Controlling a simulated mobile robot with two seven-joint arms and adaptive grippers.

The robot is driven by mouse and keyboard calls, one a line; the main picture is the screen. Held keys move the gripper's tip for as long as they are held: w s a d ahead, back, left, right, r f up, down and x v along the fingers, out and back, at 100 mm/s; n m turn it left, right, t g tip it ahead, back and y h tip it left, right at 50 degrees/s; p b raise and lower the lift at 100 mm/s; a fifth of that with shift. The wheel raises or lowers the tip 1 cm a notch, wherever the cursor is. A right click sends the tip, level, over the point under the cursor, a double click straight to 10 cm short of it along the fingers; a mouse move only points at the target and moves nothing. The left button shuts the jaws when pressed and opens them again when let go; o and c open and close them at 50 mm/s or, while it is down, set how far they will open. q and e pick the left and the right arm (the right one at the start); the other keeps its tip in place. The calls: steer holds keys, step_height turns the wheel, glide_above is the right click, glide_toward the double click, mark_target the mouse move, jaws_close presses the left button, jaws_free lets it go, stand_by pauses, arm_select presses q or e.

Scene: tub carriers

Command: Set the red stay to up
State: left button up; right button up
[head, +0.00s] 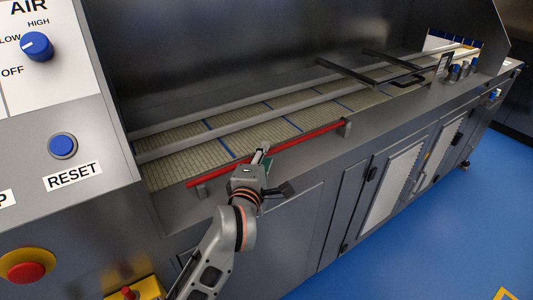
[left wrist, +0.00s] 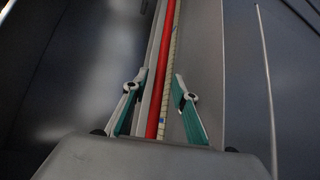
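The red stay (head: 310,137) is a long thin red bar along the front edge of the conveyor trough, lying low and roughly level on small grey end brackets. My left gripper (head: 262,154) is at the middle of the bar, coming from the front. In the left wrist view the red stay (left wrist: 161,75) runs between the two teal-sided fingers of my left gripper (left wrist: 159,82). The fingers are apart, one on each side of the bar, with gaps visible. Whether the bar lies as deep as the fingertips is hard to tell. My right gripper is not in view.
The tiled conveyor belt (head: 265,112) with blue lines lies behind the bar, with grey rails along it. A black handle (head: 408,80) is farther right. A control panel (head: 55,110) with a blue RESET button (head: 63,145) stands at left.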

arm_select(q)
steer(key=shift+x, duration=0.9)
jaws_close()
